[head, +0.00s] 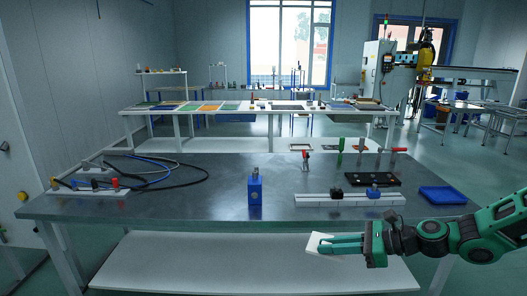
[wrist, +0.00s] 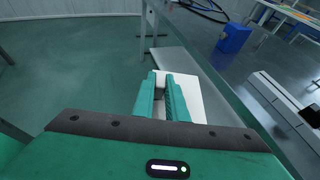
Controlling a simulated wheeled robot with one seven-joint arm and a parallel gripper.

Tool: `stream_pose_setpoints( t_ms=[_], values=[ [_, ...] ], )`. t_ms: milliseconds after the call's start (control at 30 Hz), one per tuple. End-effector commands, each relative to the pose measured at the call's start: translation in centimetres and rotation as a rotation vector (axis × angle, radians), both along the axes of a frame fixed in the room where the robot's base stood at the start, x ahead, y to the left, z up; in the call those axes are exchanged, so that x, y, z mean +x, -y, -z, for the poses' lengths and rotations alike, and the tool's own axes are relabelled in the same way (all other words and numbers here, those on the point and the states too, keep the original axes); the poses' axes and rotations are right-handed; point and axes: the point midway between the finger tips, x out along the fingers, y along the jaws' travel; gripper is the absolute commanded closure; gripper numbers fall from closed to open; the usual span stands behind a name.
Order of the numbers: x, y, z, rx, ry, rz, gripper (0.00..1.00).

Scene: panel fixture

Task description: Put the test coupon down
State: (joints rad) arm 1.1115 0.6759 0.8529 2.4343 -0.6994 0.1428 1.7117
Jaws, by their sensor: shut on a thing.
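My gripper (head: 338,243) is shut on the test coupon, a flat white plate (head: 314,241), in the head view at lower right. The plate sticks out past the fingertips. In the wrist view the green fingers (wrist: 163,95) lie along the white coupon (wrist: 196,99), which shows beyond and to the right of them; the fingers hide part of it. The gripper and coupon appear just in front of the near edge of the grey table (head: 200,196), not over its top. Their exact height against the tabletop is hard to tell.
On the table stand a blue block (head: 255,190), a white rail (head: 345,199) with small clamps, a black plate (head: 373,180), a blue tray (head: 443,196) and a cable board (head: 86,191). The front middle of the tabletop is clear. A white lower shelf (head: 200,262) lies below.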

Motion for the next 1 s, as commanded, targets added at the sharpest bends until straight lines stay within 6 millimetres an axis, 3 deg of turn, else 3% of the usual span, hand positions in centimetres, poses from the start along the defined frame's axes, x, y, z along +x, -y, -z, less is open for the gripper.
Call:
stream_pose_setpoints(
  t_ms=[300,433,600,800,1000],
  values=[
    [7.2,5.8,7.1,0.005,-0.007,0.403,1.0],
    [8.8,8.3,9.9,0.004,-0.006,0.537,1.0],
    [9.6,10.3,12.0,0.002,-0.003,0.631,1.0],
    [9.9,11.1,12.2,-0.003,0.0,0.67,1.0],
    [10.7,11.3,9.6,-0.014,-0.005,0.7,1.0]
  ],
)
